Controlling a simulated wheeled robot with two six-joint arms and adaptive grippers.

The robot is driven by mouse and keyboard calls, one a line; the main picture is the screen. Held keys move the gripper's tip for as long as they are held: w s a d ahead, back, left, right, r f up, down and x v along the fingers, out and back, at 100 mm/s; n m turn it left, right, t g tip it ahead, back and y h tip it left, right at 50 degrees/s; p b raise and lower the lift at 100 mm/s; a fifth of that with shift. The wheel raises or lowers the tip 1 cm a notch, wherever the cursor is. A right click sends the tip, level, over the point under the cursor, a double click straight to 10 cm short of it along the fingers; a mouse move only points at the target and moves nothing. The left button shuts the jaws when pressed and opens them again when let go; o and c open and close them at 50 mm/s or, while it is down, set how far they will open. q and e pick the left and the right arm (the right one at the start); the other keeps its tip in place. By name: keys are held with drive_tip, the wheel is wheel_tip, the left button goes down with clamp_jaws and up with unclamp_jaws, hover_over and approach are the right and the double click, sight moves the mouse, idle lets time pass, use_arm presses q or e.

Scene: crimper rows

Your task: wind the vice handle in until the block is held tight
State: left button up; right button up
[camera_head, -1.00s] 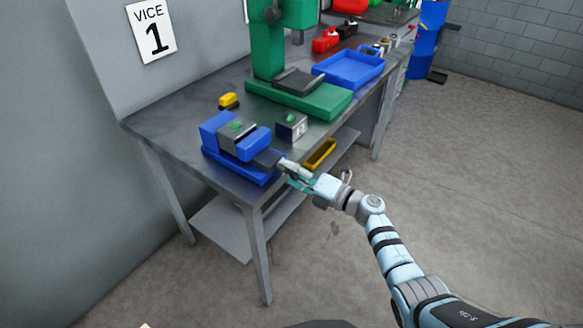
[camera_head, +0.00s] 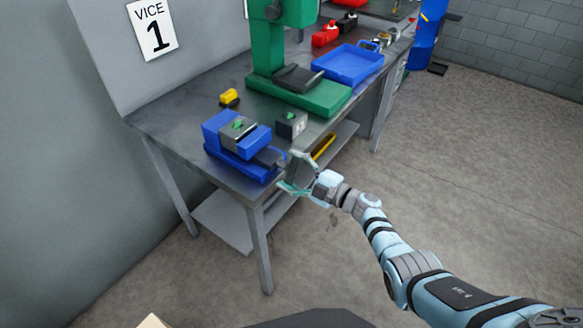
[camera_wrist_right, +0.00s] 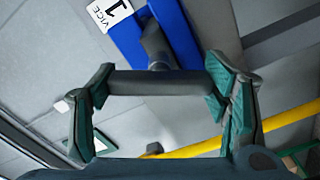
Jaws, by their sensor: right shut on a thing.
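The blue vice (camera_head: 240,167) sits at the near corner of the bench. A grey block with a green mark on top (camera_head: 237,126) is between its jaws; I cannot tell whether both jaws touch it. My right gripper (camera_head: 295,173) is at the vice's screw end, beyond the bench edge, its fingers spread wide. In the right wrist view, the dark handle bar (camera_wrist_right: 160,84) spans between the two fingers, which hold it at its ends. The grey screw (camera_wrist_right: 156,46) runs from the bar to the blue vice body (camera_wrist_right: 128,38). My left gripper is not in view.
A second grey block (camera_head: 292,124) stands beside the vice. A small yellow object (camera_head: 229,97) lies behind it. A green press (camera_head: 320,98) and a blue tray (camera_head: 348,65) are farther along the bench. The floor at right is clear.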

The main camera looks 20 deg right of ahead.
drive_tip(key=shift+f+m, duration=0.1)
drive_tip(key=shift+m, duration=0.9)
drive_tip(key=shift+s, duration=0.1)
drive_tip(key=o, duration=1.2)
drive_tip(key=shift+c, duration=0.2)
drive_tip(key=shift+d, duration=0.1)
drive_tip(key=v, duration=1.2)
